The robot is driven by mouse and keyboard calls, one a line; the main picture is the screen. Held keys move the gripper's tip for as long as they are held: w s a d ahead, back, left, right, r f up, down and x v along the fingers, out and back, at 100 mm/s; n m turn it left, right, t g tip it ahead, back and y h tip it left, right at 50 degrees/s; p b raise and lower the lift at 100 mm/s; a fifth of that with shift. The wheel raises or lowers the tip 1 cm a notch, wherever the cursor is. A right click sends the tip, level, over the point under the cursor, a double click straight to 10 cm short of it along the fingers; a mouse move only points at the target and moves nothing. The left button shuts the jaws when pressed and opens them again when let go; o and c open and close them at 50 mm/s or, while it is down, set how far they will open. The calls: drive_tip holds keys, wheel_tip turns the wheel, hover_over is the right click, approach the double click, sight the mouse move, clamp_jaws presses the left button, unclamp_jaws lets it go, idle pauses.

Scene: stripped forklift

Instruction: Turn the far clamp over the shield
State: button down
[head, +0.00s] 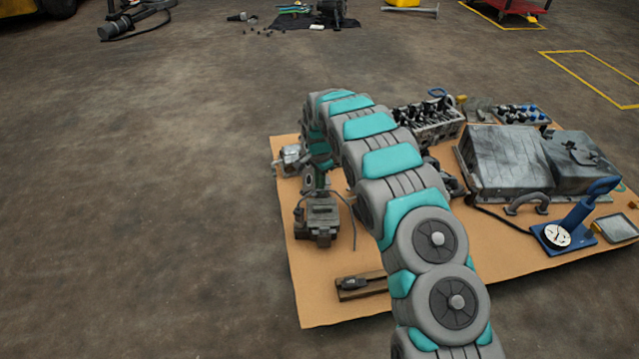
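My teal and grey arm arches from the lower right over the cardboard sheet. It bends down at its far end, where my gripper (313,184) appears small and partly hidden; its fingers cannot be made out. A grey boxy part (319,222) with a thin cable sits just below it in the picture, and a small silvery part (291,160) lies up and left of it. I cannot tell whether the gripper touches either. No shield or far clamp can be told for certain; they may be among these parts or behind my arm.
The cardboard (312,303) lies on bare floor. It holds a wooden block (361,285) with a dark piece, an engine head (428,120), large grey metal housings (505,157) and a blue stand with a dial (578,220). The floor at left is clear.

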drive_tip(key=n+p, duration=0.1)
drive_tip(key=n, duration=0.4)
drive_tip(key=shift+d+n, duration=0.1)
drive_tip(key=shift+n, duration=0.2)
drive_tip(key=n, duration=0.5)
drive_tip(key=shift+p, duration=0.4)
drive_tip(key=shift+n, duration=0.4)
drive_tip(key=c, duration=0.9)
unclamp_jaws()
drive_tip(key=shift+r, duration=0.1)
wheel_tip(320, 180, up, 8)
drive_tip(key=shift+f, duration=0.2)
